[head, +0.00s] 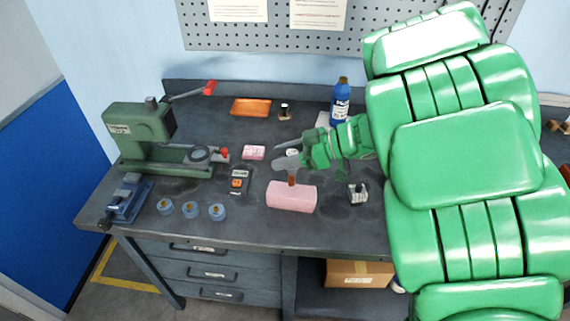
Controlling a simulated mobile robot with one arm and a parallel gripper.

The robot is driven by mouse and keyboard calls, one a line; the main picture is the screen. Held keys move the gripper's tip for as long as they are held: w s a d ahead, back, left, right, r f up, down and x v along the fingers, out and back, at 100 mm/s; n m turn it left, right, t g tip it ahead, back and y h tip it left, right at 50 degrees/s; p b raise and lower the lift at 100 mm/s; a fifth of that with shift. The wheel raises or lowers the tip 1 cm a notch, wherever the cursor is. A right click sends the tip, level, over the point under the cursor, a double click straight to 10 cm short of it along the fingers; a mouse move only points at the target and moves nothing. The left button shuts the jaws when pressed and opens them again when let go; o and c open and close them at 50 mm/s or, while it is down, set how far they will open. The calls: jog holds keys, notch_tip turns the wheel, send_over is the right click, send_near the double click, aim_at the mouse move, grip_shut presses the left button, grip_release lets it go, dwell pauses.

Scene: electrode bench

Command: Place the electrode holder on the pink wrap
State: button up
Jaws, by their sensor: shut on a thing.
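The pink wrap (291,198) is a rounded pink bundle lying near the front middle of the bench. My gripper (286,156) reaches in from the right, just behind and above it. It is shut on a small brown piece, which I take to be the electrode holder (292,178). The piece hangs down from the grey fingers, roughly upright, its lower end at the wrap's back upper edge. I cannot tell whether it touches the wrap. The fingers hide its upper part.
A green press (140,140) and blue vise (128,198) stand at the left. Blue-rimmed cups (190,210), a small meter (240,181) and a pink box (253,152) lie left of the wrap. A small block (358,193) is right of it. A blue bottle (341,103) stands behind.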

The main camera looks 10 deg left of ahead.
jog(key=shift+f, duration=1.45)
jog(key=shift+f, duration=0.1)
jog(key=o, duration=1.2)
jog(key=shift+o, duration=0.2)
jog(key=v, duration=1.2)
jog(key=shift+d, duration=0.1)
